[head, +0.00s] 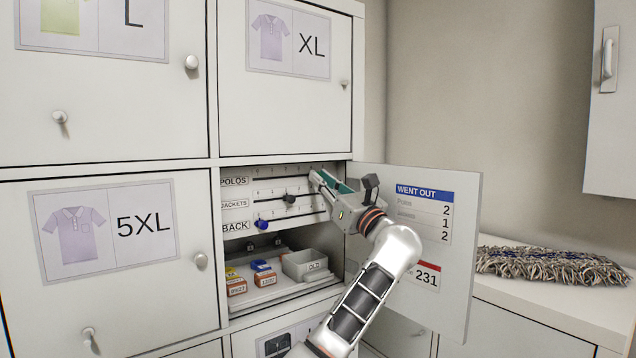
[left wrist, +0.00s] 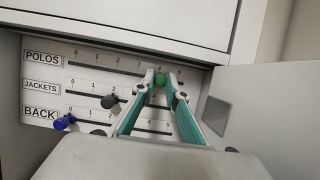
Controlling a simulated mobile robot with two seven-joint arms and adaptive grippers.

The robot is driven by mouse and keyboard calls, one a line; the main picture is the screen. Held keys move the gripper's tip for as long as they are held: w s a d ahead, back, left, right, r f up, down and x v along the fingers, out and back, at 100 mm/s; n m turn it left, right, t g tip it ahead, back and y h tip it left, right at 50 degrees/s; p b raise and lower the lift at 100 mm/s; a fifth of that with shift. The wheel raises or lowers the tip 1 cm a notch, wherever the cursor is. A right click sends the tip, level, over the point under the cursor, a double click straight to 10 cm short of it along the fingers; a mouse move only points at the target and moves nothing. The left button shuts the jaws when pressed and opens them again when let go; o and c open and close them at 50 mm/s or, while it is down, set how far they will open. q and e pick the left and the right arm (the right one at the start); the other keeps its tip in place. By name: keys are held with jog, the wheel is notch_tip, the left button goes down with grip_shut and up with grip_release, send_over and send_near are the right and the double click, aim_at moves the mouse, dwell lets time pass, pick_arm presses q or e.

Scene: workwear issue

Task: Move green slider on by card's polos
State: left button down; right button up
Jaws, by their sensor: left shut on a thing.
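The green slider knob (left wrist: 160,79) sits on the top rail, labelled POLOS (left wrist: 43,59), towards the right part of its scale. My left gripper (left wrist: 162,79) is shut on the knob, with one fingertip on each side; it also shows in the head view (head: 318,179). The fingers hide part of the scale, so the exact mark under the knob cannot be read. The "WENT OUT" card (head: 425,213) is on the inside of the open door; its rows read 2, 1 and 2, the top one polos. My right gripper is out of view.
The JACKETS knob (head: 290,198) is dark and the BACK knob (head: 261,223) is blue, both on lower rails. The open door (head: 462,255) stands close to the right of my left arm. Small boxes and a grey "OLD" bin (head: 305,264) sit below.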

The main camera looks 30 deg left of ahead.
pick_arm(q)
jog(key=shift+s, duration=0.15)
jog(key=c, duration=2)
grip_release()
jog(key=v, duration=1.2)
jog(key=shift+r, duration=0.1)
